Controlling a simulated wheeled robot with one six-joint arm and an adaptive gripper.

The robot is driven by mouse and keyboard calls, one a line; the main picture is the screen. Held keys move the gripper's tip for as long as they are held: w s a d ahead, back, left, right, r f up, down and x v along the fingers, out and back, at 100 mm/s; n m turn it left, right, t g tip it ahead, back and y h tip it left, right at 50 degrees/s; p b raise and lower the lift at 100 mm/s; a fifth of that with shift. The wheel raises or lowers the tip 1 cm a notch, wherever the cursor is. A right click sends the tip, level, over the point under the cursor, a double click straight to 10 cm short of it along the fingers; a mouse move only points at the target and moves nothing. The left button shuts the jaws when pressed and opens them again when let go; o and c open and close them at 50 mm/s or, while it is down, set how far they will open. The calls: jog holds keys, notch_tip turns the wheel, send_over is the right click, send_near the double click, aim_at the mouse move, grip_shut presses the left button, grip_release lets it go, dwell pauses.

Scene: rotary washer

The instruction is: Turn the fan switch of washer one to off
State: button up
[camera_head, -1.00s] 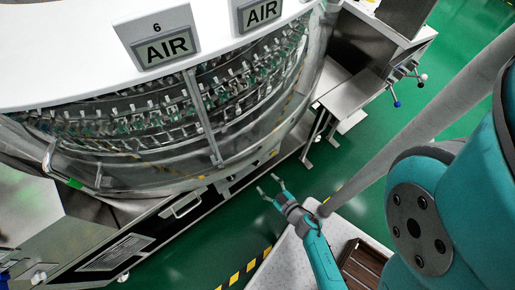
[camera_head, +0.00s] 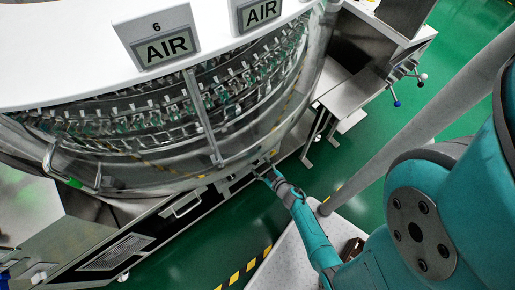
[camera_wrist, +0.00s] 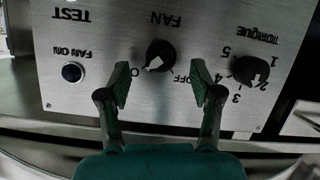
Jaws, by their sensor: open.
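The fan switch (camera_wrist: 159,54) is a round black knob with a white pointer on a silver panel (camera_wrist: 110,50), which appears upside down in the wrist view. Its pointer is angled to the lower left, towards a label starting with O that my left finger partly hides. The OFF label (camera_wrist: 179,78) is to the lower right, beside my right finger. My gripper (camera_wrist: 160,78) is open and empty, its two fingertips on either side below the knob, apart from it. In the head view my gripper (camera_head: 262,173) is at the base of the round washer (camera_head: 150,125).
On the panel, a torque knob (camera_wrist: 252,70) is close to the right finger and a fan-on button (camera_wrist: 72,72) is to the left. Steel equipment (camera_head: 350,95) stands right of the washer. Green floor (camera_head: 205,240) is open in front.

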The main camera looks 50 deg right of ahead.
aim_at(257, 163)
jog(key=shift+x, duration=1.65)
jog(key=c, duration=1.1)
